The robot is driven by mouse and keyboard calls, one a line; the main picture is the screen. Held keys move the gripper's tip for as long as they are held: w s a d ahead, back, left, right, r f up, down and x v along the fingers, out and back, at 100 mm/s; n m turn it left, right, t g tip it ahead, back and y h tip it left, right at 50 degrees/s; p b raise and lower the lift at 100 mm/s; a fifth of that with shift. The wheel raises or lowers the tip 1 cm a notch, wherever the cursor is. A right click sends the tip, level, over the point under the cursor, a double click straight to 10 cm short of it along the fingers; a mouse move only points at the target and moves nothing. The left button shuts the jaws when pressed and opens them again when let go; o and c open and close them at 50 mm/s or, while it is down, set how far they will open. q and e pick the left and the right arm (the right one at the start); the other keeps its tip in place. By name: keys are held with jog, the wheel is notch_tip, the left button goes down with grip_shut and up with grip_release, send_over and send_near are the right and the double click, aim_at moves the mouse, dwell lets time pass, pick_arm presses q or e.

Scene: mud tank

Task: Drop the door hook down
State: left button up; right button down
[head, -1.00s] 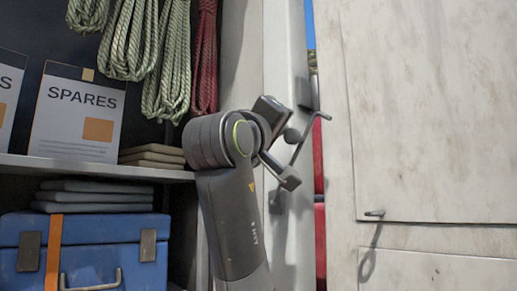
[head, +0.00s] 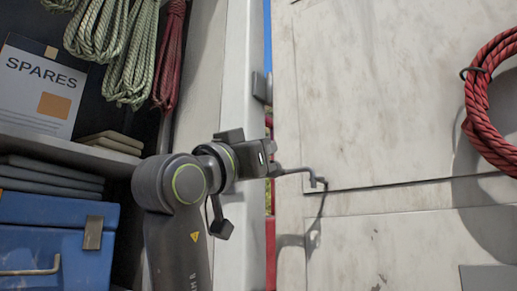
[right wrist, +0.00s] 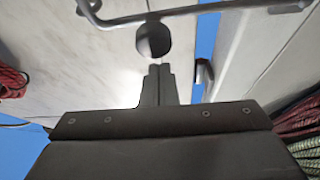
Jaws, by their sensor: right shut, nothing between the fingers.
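The door hook (head: 296,171) is a thin grey metal rod. It lies nearly level across the gap from the frame post to the pale door (head: 400,120). Its bent end is at the small eye (head: 318,183) on the door; I cannot tell whether it sits inside. In the right wrist view the rod (right wrist: 215,8) crosses the top, with a dark ball knob (right wrist: 153,40) on it. My right gripper (head: 270,160) is shut and empty by the hook. Its fingertips (right wrist: 160,68) are just short of the knob; contact is unclear. My left gripper is out of view.
A shelf (head: 70,150) at left holds a SPARES box (head: 40,85) and flat folded items, with a blue case (head: 50,235) below. Green ropes (head: 125,60) and a red rope (head: 168,50) hang above.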

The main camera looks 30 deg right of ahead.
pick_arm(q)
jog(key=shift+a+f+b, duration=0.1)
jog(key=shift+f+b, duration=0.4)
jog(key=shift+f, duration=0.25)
pick_arm(e)
jog(key=shift+s+f, duration=0.15)
jog(key=shift+f, duration=0.75)
